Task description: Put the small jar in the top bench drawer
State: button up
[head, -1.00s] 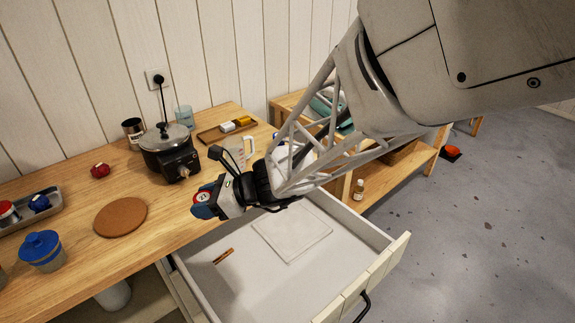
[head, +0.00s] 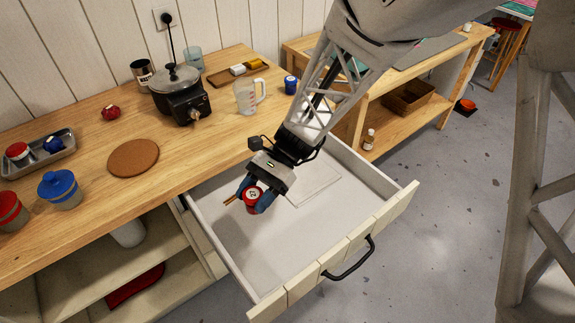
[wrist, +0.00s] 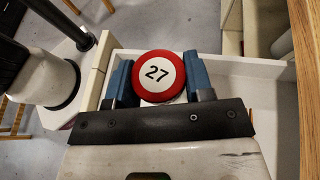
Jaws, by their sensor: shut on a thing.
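The small jar (head: 252,200) has a red lid with a white disc; the wrist view shows the number 27 on its lid (wrist: 158,75). My gripper (head: 254,196) is shut on it, with a blue finger on each side. The top bench drawer (head: 300,232) is pulled open, and my gripper holds the jar over its left part. How far the jar is above the drawer floor is hard to tell. In the wrist view the white drawer wall (wrist: 240,68) shows behind the fingers.
In the drawer lie a flat pale sheet (head: 318,182) and a small brown stick (head: 230,200), partly hidden by my gripper. The wooden bench top (head: 190,150) borders the drawer, with a cork mat (head: 133,157) and a blue-lidded jar (head: 60,190). The drawer's front and right are clear.

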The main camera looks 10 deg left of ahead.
jog(key=d+f+n+g+h, duration=0.2)
jog(key=d+n+h, duration=0.6)
jog(key=h, duration=0.1)
notch_tip(320, 180, up, 10)
jog(key=n+t+h, duration=0.6)
jog(key=n+t, duration=1.9)
jog(key=n, duration=0.3)
send_over(337, 208)
notch_tip(337, 208, down, 15)
jog(key=shift+f, duration=0.1)
jog(key=shift+f, duration=3.1)
jog(key=shift+f, duration=1.9)
